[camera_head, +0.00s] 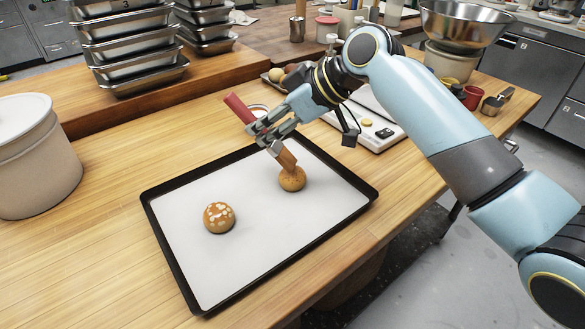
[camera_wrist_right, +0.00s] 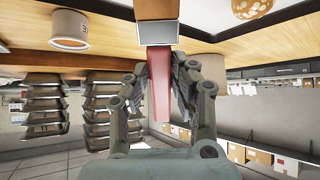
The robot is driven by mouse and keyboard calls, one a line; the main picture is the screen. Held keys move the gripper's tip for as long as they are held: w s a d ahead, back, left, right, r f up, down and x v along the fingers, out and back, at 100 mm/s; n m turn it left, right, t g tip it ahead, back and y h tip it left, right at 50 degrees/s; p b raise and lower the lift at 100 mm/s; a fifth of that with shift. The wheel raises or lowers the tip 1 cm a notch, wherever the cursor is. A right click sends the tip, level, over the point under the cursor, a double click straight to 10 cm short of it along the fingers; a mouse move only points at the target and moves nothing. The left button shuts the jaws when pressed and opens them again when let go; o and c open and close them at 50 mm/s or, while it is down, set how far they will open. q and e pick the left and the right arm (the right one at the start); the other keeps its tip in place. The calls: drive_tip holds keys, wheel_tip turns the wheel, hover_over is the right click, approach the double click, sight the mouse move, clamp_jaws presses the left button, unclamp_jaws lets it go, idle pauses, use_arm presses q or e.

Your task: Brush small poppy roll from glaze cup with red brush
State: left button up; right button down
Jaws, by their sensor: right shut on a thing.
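My right gripper (camera_head: 274,130) is shut on the red brush (camera_head: 238,107), whose handle points up and left. The brush's brown bristles point down onto the small poppy roll (camera_head: 292,179) and appear to touch its top. That roll is on the right part of the lined baking tray (camera_head: 245,269). In the right wrist view, the red brush (camera_wrist_right: 159,82) sits between my fingers, its pale band and brown bristles at the top. A pale, round rim (camera_head: 259,109) shows partly behind the gripper; I cannot tell whether it is the glaze cup. My left gripper is not in view.
A larger roll with pale flakes (camera_head: 219,217) lies on the tray's left part. A cream tub (camera_head: 33,155) stands at the left. Stacked metal pans (camera_head: 128,50) stand at the back. A white scale (camera_head: 374,127) is behind my arm. The table's front left is clear.

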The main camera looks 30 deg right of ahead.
drive_tip(key=shift+f, duration=0.15)
idle(0.4)
drive_tip(key=shift+w+d, duration=0.3)
drive_tip(key=shift+s+a+p, duration=0.55)
drive_tip(key=shift+s+a, duration=0.1)
drive_tip(key=shift+w+d, duration=0.65)
drive_tip(key=shift+s+a+p, duration=0.4)
drive_tip(key=shift+s+a, duration=0.25)
drive_tip(key=shift+a, duration=0.05)
drive_tip(key=shift+w+d, duration=0.65)
drive_tip(key=shift+d, duration=0.05)
drive_tip(key=shift+s+a, duration=0.1)
